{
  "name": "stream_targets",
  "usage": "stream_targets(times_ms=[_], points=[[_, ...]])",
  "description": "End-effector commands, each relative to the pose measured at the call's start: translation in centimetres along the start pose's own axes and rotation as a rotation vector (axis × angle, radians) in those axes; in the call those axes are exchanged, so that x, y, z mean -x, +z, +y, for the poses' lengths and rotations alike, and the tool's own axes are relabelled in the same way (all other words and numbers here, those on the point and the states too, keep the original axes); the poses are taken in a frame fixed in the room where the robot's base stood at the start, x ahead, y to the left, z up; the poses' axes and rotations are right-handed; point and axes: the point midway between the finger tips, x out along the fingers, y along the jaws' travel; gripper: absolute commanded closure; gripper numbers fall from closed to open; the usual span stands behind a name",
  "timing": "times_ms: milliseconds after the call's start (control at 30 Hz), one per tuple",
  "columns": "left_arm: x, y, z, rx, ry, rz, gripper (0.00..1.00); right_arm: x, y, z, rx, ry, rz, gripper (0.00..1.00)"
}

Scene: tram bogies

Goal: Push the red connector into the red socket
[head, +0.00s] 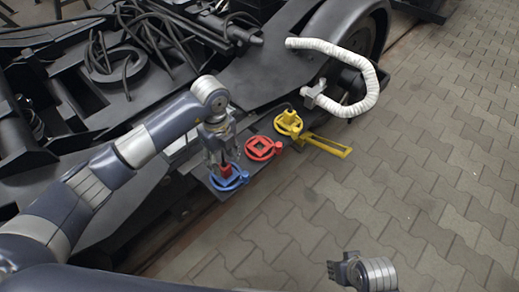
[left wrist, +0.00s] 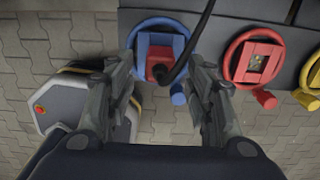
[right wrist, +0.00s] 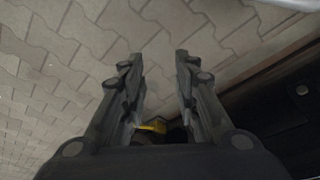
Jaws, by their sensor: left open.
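The red connector (left wrist: 158,66) is a small red block with a black cable, at the blue socket (left wrist: 150,40). I cannot tell how deep it sits there. In the head view the connector (head: 225,169) shows below my left gripper (head: 222,160). In the left wrist view the open fingers of that gripper (left wrist: 165,72) stand on either side of the connector, apart from it. The red socket (head: 262,148) is a red ring with a square centre and a side handle; it also shows in the left wrist view (left wrist: 255,62). My right gripper (head: 335,271) is open and empty over the paving.
The yellow socket (head: 288,123) lies beyond the red one, with a yellow bar (head: 326,145) beside it. A white corrugated hose (head: 368,85) curves near the wheel. Black cables (head: 125,65) lie on the bogie frame. The paved floor (head: 420,170) at right is clear.

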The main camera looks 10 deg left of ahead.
Motion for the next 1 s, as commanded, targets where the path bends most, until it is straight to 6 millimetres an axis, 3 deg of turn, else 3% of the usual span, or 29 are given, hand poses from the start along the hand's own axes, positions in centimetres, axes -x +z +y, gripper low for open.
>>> stream_targets(times_ms=[500,700,1000], points=[[-3.8,0.0,0.0,0.001,0.002,0.001,0.52,6.9,-0.8,0.3,-0.004,0.007,0.04,0.72],[-4.7,0.0,0.0,0.0,0.0,0.0,0.52,8.2,-0.6,0.3,-0.005,0.008,0.044,0.72],[-4.8,0.0,0.0,0.0,0.0,0.0,0.52,8.5,-0.6,0.3,-0.005,0.008,0.045,0.72]])
